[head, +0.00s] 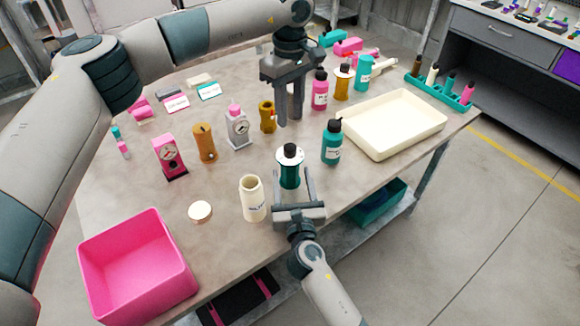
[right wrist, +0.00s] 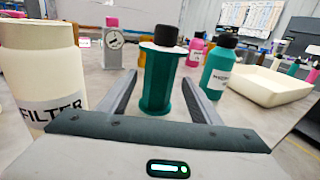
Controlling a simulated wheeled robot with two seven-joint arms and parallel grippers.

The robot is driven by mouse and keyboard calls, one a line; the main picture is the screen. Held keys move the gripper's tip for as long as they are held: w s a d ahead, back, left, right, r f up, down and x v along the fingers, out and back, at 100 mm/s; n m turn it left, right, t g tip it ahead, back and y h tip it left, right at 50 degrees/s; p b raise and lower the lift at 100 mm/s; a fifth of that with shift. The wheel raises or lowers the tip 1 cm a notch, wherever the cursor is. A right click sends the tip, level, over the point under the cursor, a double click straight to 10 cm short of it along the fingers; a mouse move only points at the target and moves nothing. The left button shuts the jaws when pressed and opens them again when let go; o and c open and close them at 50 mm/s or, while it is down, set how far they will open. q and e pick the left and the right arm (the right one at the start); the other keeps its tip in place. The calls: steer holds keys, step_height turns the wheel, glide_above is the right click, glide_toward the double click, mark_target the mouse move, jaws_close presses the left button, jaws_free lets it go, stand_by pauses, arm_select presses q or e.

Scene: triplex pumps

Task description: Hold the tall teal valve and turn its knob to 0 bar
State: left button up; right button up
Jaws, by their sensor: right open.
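The tall teal valve (head: 290,176) stands upright near the table's front edge, with a white disc and a black knob (head: 290,150) on top. My open right gripper (head: 293,180) comes in low from the front. In the right wrist view the teal valve (right wrist: 156,85) stands between its two fingers, with a gap on each side. My left gripper (head: 290,118) points down, higher up and behind the knob in the head view. Its fingers are apart with nothing between them. The knob's reading is too small to tell.
A cream filter bottle (head: 252,199) stands close left of the valve; a teal bottle (head: 331,143) is at its right. A cream tray (head: 395,123), a pink bin (head: 138,268) and gauges (head: 238,128) stand around. A round lid (head: 200,212) lies at front left.

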mark_target(291, 175)
steer(key=shift+w+a, duration=0.15)
steer(key=shift+w, duration=0.95)
steer(key=shift+w+a, duration=0.15)
steer(key=shift+w, duration=0.9)
steer(key=shift+c, duration=0.4)
steer(key=c, duration=1)
arm_select(q)
steer(key=shift+o, duration=0.6)
arm_select(e)
steer(key=c, duration=0.3)
arm_select(q)
steer(key=shift+o, duration=1.4)
arm_select(e)
steer(key=shift+c, duration=0.2)
arm_select(q)
step_height(291, 175, up, 2)
steer(key=n, duration=2.3)
steer(key=shift+r+n, duration=0.15)
steer(key=shift+n, duration=0.25)
